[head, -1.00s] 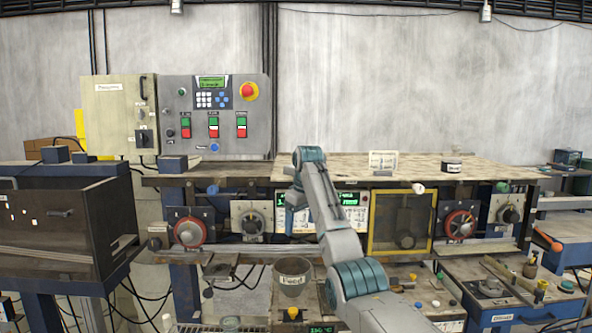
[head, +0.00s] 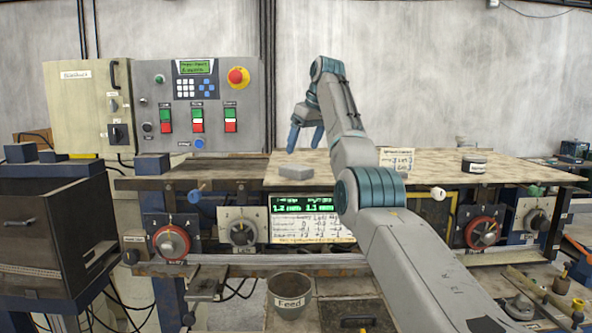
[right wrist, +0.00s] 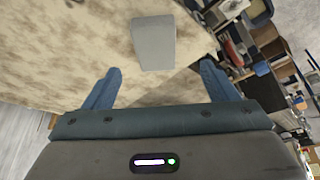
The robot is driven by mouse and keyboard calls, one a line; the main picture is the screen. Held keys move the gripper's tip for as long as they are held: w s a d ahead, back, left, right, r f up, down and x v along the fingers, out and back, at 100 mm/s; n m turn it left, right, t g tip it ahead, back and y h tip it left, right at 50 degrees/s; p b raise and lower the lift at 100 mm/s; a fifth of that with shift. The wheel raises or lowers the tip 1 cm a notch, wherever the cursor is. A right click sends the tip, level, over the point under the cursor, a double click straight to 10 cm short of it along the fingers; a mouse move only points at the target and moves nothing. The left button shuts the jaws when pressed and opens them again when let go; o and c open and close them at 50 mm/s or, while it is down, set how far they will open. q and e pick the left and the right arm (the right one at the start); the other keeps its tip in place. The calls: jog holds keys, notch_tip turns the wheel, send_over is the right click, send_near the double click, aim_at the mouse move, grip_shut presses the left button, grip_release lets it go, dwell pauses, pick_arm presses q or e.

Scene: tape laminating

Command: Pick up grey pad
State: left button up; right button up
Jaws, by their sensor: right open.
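The grey pad (head: 295,173) is a small flat block lying on the mottled beige worktop, near its front left edge. It also shows in the right wrist view (right wrist: 153,42), beyond the fingertips and between their lines. My right gripper (head: 305,142) is open and empty, with its blue fingers pointing down above the worktop, just behind and above the pad in the head view. In the right wrist view the two fingers (right wrist: 160,72) are spread wider than the pad and do not touch it. My left gripper is out of view.
The worktop (head: 440,172) is mostly clear, with a small sign card (head: 397,160) and a dark round tin (head: 474,163) to the right. A control panel (head: 199,105) stands at the left. A bucket marked Feed (head: 290,294) sits below in front.

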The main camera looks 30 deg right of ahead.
aim_at(297, 167)
jog(key=shift+w+f, duration=0.25)
jog(key=shift+f, duration=0.3)
jog(key=shift+w+d+f, duration=0.4)
jog(key=shift+w+f, duration=0.4)
jog(key=shift+f, duration=0.05)
jog(key=shift+p+x, duration=1)
jog(key=shift+x, duration=0.1)
jog(key=shift+a+f+p, duration=0.3)
jog(key=shift+f, duration=0.05)
jog(key=shift+w+f, duration=0.2)
jog(key=shift+f, duration=0.5)
jog(key=shift+w+f, duration=0.15)
jog(key=shift+f, duration=0.1)
jog(key=shift+r, duration=0.15)
jog(key=c, duration=1)
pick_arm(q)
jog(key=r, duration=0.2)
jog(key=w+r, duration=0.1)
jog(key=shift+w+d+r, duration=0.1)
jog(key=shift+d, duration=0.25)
pick_arm(e)
jog(key=shift+c, duration=0.7)
